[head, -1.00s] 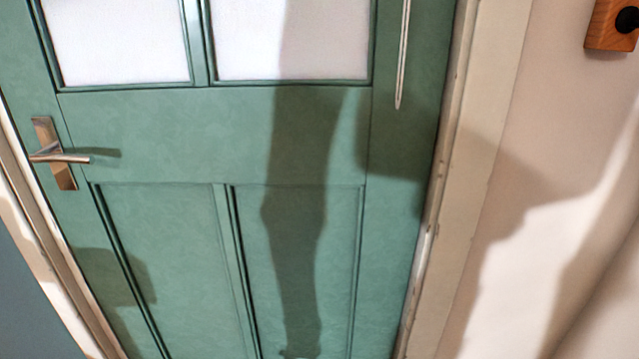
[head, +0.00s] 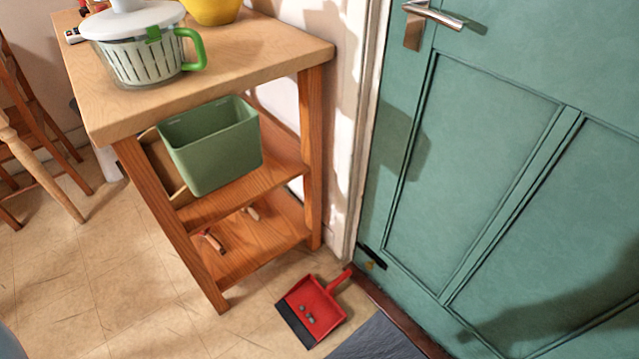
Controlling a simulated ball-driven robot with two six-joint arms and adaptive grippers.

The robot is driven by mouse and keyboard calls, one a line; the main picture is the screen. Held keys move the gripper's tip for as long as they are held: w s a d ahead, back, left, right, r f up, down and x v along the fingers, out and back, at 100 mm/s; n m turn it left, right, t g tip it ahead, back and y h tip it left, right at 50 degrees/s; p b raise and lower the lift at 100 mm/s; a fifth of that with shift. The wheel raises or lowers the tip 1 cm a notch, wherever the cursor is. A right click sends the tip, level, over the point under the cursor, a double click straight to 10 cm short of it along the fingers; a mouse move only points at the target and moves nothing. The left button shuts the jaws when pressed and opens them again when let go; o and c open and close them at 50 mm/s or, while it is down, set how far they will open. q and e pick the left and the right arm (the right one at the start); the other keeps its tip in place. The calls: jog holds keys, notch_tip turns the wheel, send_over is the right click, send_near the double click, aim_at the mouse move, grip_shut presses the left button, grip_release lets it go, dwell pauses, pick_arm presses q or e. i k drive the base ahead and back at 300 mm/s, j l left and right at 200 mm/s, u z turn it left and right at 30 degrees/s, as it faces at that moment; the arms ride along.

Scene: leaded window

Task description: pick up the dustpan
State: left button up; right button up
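A red dustpan (head: 322,300) lies on the tiled floor in the head view, between the wooden side table and the green door. Its dark front lip points to the lower left and its red handle (head: 341,279) points to the upper right, towards the door. A few small grey bits lie in its pan. Neither of my grippers shows in this view.
The wooden table (head: 270,52) with shelves stands left of the dustpan, bearing a salad spinner (head: 135,50) and a green bin (head: 212,145). A dark mat (head: 378,340) lies close to the dustpan's right. The green door (head: 520,150) is shut. Chairs stand at far left; floor between is clear.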

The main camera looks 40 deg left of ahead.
aim_at(327, 316)
jog(key=k+u, duration=0.1)
jog(key=u, duration=0.9)
jog(key=i+j, duration=0.3)
jog(key=i+z, duration=0.1)
jog(key=z, duration=4.9)
jog(key=i+j+u, duration=0.2)
jog(key=j, duration=0.25)
jog(key=i+j+u, duration=0.15)
jog(key=j, duration=0.25)
jog(key=u, duration=4.4)
